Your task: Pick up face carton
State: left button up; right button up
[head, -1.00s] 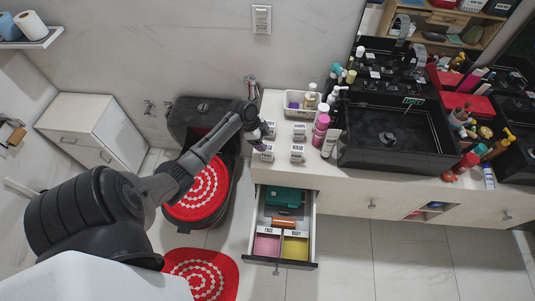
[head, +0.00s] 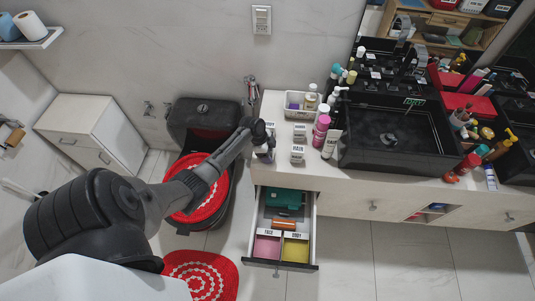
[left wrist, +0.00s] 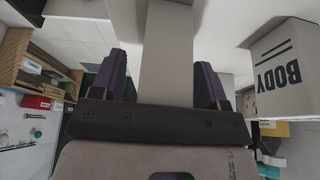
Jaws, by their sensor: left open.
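My left gripper (head: 264,143) is over the left end of the counter, among small white cartons. In the left wrist view its two dark purple fingers (left wrist: 164,78) are open, with a plain pale carton (left wrist: 166,45) between them; no label shows on its visible side, so I cannot tell if it is the face carton. A carton marked BODY (left wrist: 285,70) stands to the right of the fingers there. In the head view two other white cartons (head: 299,131) (head: 297,153) stand just right of the gripper. My right gripper is out of view.
A white tray (head: 291,112) with bottles is behind the cartons. Pink and dark bottles (head: 321,130) stand to the right, beside the black sink (head: 391,166). Below, an open drawer (head: 317,225) holds a pink bin labelled FACE (head: 267,246) and a yellow bin labelled BODY (head: 295,249).

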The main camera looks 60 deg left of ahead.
pick_arm(q)
jog(key=c, duration=1)
jog(key=shift+c, duration=0.2)
